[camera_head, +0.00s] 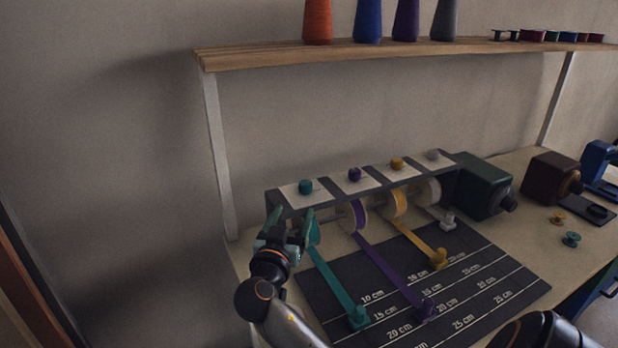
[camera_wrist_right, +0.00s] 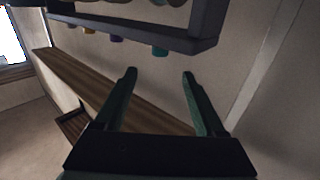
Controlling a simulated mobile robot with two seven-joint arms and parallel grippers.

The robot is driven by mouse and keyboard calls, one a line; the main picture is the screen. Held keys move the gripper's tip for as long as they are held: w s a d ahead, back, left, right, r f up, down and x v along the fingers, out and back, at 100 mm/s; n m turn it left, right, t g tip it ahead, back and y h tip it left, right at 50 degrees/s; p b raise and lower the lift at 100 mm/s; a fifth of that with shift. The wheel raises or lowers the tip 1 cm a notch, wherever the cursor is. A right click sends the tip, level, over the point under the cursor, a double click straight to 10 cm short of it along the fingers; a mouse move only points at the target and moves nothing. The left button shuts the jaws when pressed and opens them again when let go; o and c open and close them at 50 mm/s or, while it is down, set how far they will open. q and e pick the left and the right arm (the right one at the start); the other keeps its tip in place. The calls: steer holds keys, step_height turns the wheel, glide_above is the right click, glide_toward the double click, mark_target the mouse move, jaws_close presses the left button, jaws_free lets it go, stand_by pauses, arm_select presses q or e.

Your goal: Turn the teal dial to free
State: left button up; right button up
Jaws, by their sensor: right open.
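The teal dial (camera_head: 306,186) is a small round knob on a white plate at the left end of the dark dispenser box (camera_head: 276,202). It also shows in the right wrist view (camera_wrist_right: 160,50), where the picture appears upside down. My right gripper (camera_head: 291,219) is open and empty, in front of the box's left end, nearer the camera than the teal dial. In the right wrist view the dial lies beyond the gap between the open fingertips (camera_wrist_right: 159,74), apart from them. My left gripper is not in view.
Purple (camera_head: 354,174), gold (camera_head: 397,163) and grey (camera_head: 432,154) dials sit along the box. Teal (camera_head: 332,278), purple (camera_head: 390,272) and gold (camera_head: 419,243) ribbons run over the dark measuring mat (camera_head: 490,290). A wooden shelf (camera_head: 390,52) with spools spans above.

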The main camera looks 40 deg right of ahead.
mark_target(304, 188)
steer(key=p+x, duration=0.2)
steer(key=x, duration=1)
steer(key=shift+w+d, duration=0.2)
steer(key=shift+d, duration=0.1)
jaws_close()
